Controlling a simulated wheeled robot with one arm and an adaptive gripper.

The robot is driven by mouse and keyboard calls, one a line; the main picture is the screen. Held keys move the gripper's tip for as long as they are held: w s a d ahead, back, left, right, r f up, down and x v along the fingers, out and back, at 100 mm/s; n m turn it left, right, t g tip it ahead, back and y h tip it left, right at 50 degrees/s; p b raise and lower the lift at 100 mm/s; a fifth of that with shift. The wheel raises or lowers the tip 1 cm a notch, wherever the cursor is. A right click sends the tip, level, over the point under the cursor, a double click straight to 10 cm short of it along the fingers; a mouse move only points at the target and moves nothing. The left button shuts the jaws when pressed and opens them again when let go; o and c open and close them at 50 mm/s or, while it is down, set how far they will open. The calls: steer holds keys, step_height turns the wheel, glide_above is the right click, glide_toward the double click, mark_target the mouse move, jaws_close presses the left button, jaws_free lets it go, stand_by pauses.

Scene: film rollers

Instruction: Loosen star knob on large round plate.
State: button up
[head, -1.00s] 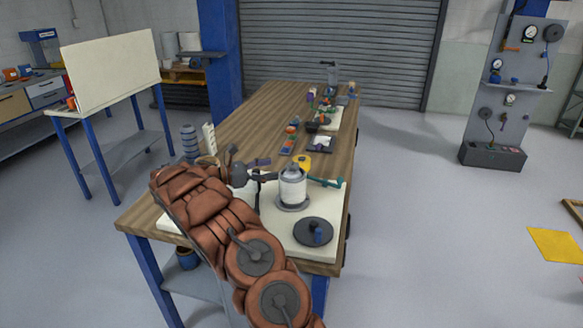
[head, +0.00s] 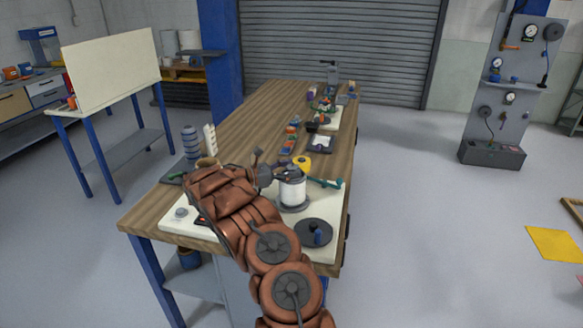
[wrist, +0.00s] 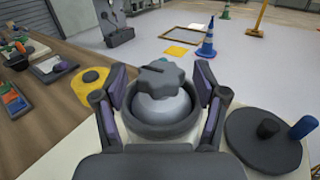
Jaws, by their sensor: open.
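A grey star knob (wrist: 160,78) shows in the wrist view above a pale rounded top, with a dark round rim (wrist: 150,132) around it. My gripper (wrist: 158,92) is open, its two fingers on either side of the knob with gaps visible. In the head view my gripper (head: 280,172) is at the top of a white cylinder (head: 293,193) on a dark round base.
A yellow piece (head: 301,163) and a green bar (head: 325,183) lie just behind the cylinder. The cream board (head: 335,215) sits on a wooden bench (head: 240,130) with several small items farther back. Open floor lies to the right.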

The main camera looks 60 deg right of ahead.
steer(key=shift+s+d, duration=0.1)
steer(key=shift+c, duration=0.3)
steer(key=c, duration=1.1)
